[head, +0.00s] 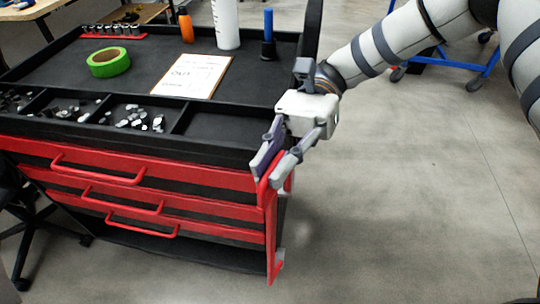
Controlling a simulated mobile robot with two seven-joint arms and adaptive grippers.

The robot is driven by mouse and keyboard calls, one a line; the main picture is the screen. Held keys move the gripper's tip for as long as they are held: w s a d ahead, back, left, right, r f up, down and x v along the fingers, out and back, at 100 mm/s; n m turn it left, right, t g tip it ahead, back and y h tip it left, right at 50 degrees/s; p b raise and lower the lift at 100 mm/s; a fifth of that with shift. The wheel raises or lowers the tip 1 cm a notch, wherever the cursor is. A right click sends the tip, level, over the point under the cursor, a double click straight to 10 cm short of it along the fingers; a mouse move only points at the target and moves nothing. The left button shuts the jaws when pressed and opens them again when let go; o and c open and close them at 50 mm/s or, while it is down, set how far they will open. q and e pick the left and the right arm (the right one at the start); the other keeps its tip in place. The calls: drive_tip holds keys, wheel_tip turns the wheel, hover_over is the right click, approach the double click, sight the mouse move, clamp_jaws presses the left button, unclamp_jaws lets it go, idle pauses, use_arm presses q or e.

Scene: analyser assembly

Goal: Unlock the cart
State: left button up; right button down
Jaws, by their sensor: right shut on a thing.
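The cart (190,132) is black with red drawer fronts and stands at the left of the head view. A red upright bar (271,235) runs down its front right corner, with its top between my fingers. My right gripper (271,170) reaches in from the upper right and is shut on the red bar. Its fingers hide part of the bar's top, so I cannot tell exactly how they grip it. The red drawer handles (122,206) are to the left of the gripper. My left gripper is not in view.
On the cart top are a green tape roll (108,62), a clipboard with paper (193,76), a white bottle (226,24) and a blue-handled tool (268,34). Front bins hold small metal parts (140,118). The floor (410,200) to the right is clear. A blue frame on castors (470,72) stands behind.

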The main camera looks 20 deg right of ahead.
drive_tip(key=shift+s+d+n+g+h, duration=0.1)
drive_tip(key=shift+n+g+h, duration=0.2)
idle(0.4)
drive_tip(key=c, duration=1.7)
unclamp_jaws()
